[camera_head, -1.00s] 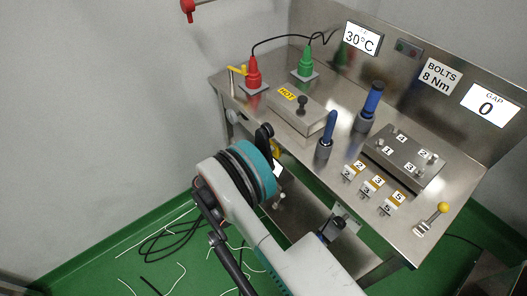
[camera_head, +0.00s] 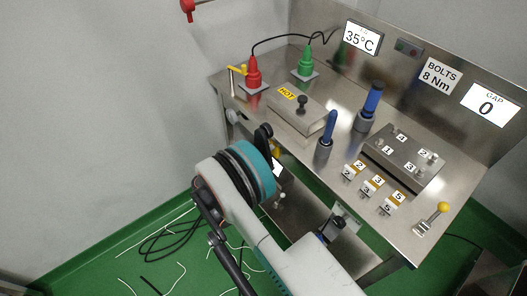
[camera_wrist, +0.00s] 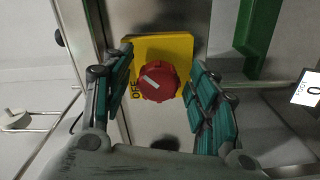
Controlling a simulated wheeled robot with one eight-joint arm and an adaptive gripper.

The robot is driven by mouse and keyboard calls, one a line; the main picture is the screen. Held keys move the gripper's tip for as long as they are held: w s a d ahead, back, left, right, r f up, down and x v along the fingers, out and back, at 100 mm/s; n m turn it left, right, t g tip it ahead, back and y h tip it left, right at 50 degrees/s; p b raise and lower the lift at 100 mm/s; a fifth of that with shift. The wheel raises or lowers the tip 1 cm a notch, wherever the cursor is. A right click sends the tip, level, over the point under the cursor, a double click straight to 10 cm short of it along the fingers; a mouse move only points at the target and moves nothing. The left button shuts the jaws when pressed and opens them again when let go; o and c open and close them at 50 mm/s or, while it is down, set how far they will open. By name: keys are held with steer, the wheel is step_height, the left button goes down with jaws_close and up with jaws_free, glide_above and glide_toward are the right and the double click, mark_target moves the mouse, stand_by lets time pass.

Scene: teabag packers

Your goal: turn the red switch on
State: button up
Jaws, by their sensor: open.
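The red switch (camera_wrist: 158,82) is a round knob on a yellow plate (camera_wrist: 175,45) in the wrist view. A white mark on the knob slants toward its upper left, on the side where the word OFF is printed on the plate. My gripper (camera_wrist: 160,76) is open, with one teal-padded finger on each side of the knob. I cannot tell whether either finger touches it. In the head view my arm's end (camera_head: 265,138) is at the bench's front edge, and the switch's red knob is not visible there.
The steel bench (camera_head: 225,90) carries a red connector (camera_head: 253,73), a green connector (camera_head: 306,62), a HOT-marked box (camera_head: 310,112), blue-handled tools (camera_head: 372,100) and a bolt plate (camera_head: 385,162). A yellow-knobbed lever (camera_head: 443,207) stands at the right. Loose cables (camera_head: 160,240) lie on the green floor.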

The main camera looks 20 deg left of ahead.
steer(key=v, duration=1.2)
steer(key=shift+w, duration=0.1)
